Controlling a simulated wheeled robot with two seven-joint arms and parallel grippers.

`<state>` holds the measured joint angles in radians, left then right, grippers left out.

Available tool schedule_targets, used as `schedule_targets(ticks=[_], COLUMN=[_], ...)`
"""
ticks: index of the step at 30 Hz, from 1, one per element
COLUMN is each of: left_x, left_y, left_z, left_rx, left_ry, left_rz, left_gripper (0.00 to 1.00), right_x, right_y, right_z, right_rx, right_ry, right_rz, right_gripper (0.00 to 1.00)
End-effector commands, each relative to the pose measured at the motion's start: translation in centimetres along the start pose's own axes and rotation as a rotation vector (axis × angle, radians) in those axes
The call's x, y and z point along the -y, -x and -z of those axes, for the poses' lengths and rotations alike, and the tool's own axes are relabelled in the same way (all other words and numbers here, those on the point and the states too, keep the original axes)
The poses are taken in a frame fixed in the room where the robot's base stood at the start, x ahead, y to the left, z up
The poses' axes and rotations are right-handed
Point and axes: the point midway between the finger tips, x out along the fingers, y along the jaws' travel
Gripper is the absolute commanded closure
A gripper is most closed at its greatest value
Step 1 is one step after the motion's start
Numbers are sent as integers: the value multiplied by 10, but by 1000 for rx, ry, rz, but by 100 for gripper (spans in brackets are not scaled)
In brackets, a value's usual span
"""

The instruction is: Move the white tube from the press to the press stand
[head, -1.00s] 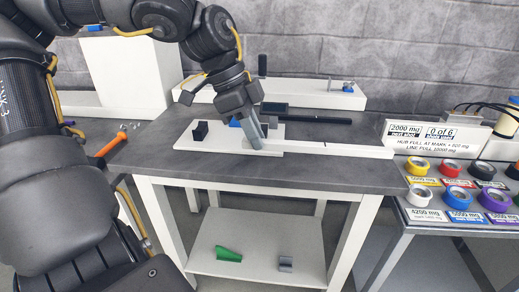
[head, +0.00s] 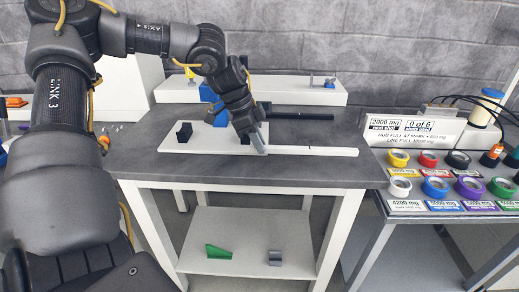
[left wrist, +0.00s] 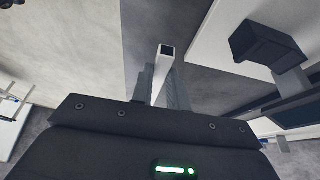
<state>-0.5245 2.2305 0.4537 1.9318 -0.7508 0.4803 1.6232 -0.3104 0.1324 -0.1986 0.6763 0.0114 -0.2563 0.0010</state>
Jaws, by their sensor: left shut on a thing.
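The white tube (head: 312,151) is a long, straight bar in the head view. It reaches right from my left gripper (head: 261,141) across the dark tabletop. In the left wrist view, a white square tube (left wrist: 163,70) with a dark open end lies between the grey fingers of my left gripper (left wrist: 161,90), which is shut on it. A white base plate (head: 205,149) with black blocks (head: 184,132) lies just left of the gripper; I cannot tell whether it is the press or the stand. My arm hides part of it. My right gripper is not in view.
A raised white ledge (head: 310,96) runs along the back, with a dark bar (head: 300,116) before it. A side table at right holds several tape rolls (head: 400,158). A green wedge (head: 218,252) and a grey block (head: 274,257) lie on the lower shelf.

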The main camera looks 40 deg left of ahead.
Motion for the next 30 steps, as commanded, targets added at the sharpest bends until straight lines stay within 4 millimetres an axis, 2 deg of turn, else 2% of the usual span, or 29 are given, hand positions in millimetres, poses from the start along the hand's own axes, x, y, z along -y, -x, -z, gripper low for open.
schedule_targets(ticks=[9,17,28,29,30], left_x=[7,9,9,9,9], left_y=[-8,-38,-42,-42,-41], left_z=[-1,-13,-15,-15,-15], left_rx=[-2,-2,-2,-1,-1], left_ry=[0,0,-1,0,0], left_rz=[1,0,2,1,1], left_gripper=[100,100,100,82,76], right_x=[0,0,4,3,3], right_y=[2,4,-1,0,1], right_z=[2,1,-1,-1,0], right_rx=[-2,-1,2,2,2], right_ry=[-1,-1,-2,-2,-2], right_rz=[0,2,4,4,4], right_gripper=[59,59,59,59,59])
